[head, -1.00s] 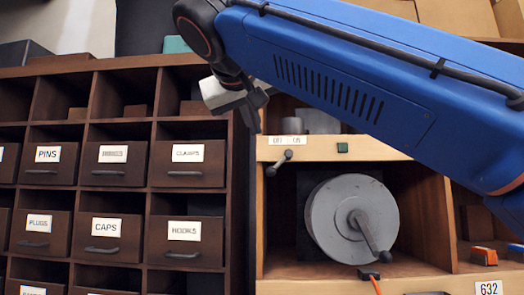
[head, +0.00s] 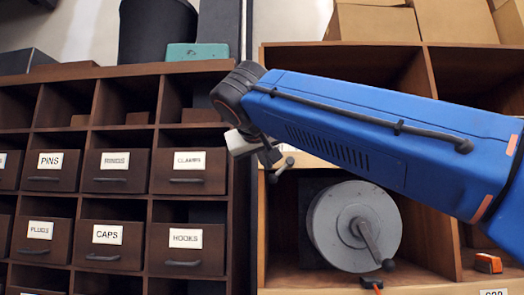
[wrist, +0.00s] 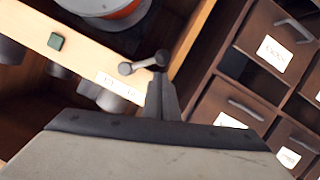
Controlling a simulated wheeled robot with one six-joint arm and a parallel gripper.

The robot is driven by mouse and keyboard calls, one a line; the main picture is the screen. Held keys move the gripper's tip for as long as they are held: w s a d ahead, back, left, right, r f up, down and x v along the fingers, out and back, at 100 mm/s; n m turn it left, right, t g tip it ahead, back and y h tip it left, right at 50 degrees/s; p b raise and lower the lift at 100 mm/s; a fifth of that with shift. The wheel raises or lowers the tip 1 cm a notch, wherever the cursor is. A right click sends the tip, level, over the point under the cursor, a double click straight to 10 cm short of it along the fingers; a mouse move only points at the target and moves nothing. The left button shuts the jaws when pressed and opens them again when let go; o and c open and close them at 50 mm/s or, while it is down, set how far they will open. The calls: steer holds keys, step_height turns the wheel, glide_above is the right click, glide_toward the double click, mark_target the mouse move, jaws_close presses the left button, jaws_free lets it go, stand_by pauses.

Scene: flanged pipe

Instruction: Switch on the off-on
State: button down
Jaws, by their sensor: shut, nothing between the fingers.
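In the wrist view the lever (wrist: 142,63) lies just beyond my fingertips. Its OFF ON label (wrist: 122,86) is partly visible there; my arm hides it in the head view. My gripper (head: 269,158) is shut and empty, close to the lever. In the wrist view my gripper (wrist: 160,78) reaches close to the lever's right end; I cannot tell whether they touch.
A grey drum with a crank (head: 354,226) sits in the bay below the rail. Dark labelled drawers (head: 188,172) stand to the left. Cardboard boxes (head: 375,22) lie on top.

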mark_target(274, 178)
steer(key=shift+w+d+f, duration=0.2)
steer(key=shift+w+f, duration=0.15)
steer(key=shift+f, duration=0.3)
steer(key=shift+d+f+n+h, duration=0.15)
steer(key=shift+f+n+h, duration=0.15)
steer(key=shift+f+n, duration=0.25)
steer(key=shift+d+f+n+h, duration=0.3)
steer(key=shift+f+n+h, duration=0.15)
steer(key=shift+n, duration=0.6)
steer(key=d+f+n+t+h, duration=0.2)
steer(key=d+n, duration=0.5)
steer(key=n, duration=0.4)
steer(key=shift+s+n+t+h, duration=0.2)
steer(key=shift+n+t+h, duration=0.15)
steer(key=shift+t, duration=0.35)
steer(key=shift+d, duration=0.1)
